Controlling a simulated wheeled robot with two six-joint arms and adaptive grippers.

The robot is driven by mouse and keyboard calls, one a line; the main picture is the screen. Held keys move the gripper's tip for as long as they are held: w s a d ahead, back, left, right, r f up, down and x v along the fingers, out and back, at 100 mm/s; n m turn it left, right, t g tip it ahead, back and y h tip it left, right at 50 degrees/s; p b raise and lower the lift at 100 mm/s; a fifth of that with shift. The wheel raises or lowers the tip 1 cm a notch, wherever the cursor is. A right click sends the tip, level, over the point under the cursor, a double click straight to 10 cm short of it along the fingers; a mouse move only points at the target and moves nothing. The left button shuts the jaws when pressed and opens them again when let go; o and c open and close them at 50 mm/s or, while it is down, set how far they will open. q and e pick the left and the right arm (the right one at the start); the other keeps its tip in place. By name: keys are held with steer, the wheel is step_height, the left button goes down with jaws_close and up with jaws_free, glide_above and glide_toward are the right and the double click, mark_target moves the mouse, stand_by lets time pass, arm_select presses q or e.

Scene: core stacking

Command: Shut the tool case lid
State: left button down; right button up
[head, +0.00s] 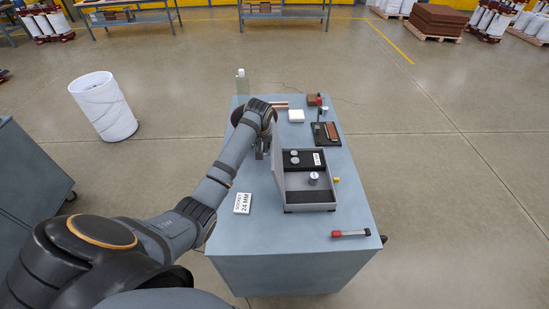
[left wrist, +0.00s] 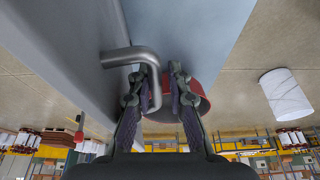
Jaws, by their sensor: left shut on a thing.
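The grey tool case (head: 311,207) stands on the blue-grey table, its black insert and round metal sockets showing. Its lid (head: 277,172) stands roughly upright along the left side, so the case is open. My left gripper (head: 262,150) is at the outer left face of the lid, near its far part. In the left wrist view, the bent metal handle (left wrist: 131,55) on the grey lid panel (left wrist: 55,45) passes between the fingers of my left gripper (left wrist: 160,85), which is shut on it. In the head view the handle is mostly hidden by my gripper. My right gripper is not in view.
A red round object (left wrist: 204,102) shows behind the fingers in the wrist view.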

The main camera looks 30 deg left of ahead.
arm_select(q)
steer(key=shift+s+a, duration=0.1)
steer(key=shift+a, duration=0.1)
steer(key=shift+w+d+r+p, duration=0.3)
steer(key=shift+d+r+p, duration=0.05)
steer(key=shift+d+p, duration=0.2)
steer(key=shift+w+d+r, duration=0.4)
steer(key=shift+w+d, duration=0.2)
steer(key=shift+d, duration=0.35)
steer(key=shift+w+d+r, duration=0.1)
steer(key=shift+w+d, duration=0.2)
steer(key=shift+d, duration=0.25)
steer(key=shift+w+d+r, duration=0.1)
steer(key=shift+w+d, duration=0.2)
steer(key=shift+d, duration=0.2)
steer(key=shift+w+d, duration=0.3)
steer(key=shift+d, duration=0.15)
